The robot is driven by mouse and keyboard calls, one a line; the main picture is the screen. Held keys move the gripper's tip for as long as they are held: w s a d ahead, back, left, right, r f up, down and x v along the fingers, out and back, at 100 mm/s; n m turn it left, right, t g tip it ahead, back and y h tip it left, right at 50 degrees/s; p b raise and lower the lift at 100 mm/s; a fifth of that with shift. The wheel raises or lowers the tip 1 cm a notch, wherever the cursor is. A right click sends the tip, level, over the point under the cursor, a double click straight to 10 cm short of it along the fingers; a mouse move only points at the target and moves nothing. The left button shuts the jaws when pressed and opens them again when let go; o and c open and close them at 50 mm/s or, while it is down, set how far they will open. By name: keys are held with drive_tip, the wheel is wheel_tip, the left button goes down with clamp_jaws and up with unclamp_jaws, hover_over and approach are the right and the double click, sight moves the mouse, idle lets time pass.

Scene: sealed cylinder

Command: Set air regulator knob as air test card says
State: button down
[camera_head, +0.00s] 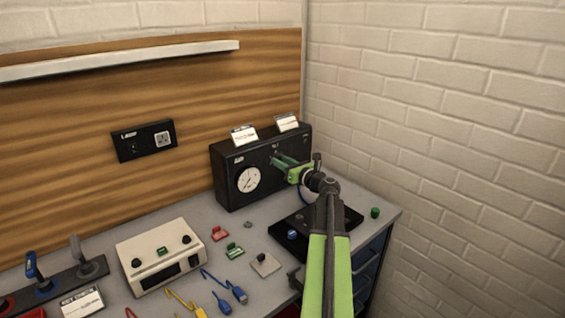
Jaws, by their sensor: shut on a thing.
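The black air test panel (228,172) stands at the back right corner of the bench. A round white gauge (248,179) with a dark needle is on its front face. Two white cards stand on top of it, a left card (244,135) and a right card (287,122); their print is too small to read. My green gripper (275,159) reaches the panel's front face right of the gauge and is shut on the air regulator knob. The fingers hide the knob, so its setting cannot be seen.
A beige instrument box (160,257) stands at the front left. Red (219,233) and green (234,251) small parts, blue leads (222,302) and a grey plate (265,265) lie on the bench. A black base (306,246) is beneath my arm. A brick wall (450,130) bounds the right.

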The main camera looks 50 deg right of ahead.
drive_tip(key=shift+m, duration=0.3)
drive_tip(key=shift+f+m, duration=0.15)
drive_tip(key=shift+m, duration=8.55)
drive_tip(key=shift+f+m, duration=0.1)
drive_tip(key=shift+m, duration=8.6)
drive_tip(key=c, duration=1.1)
unclamp_jaws()
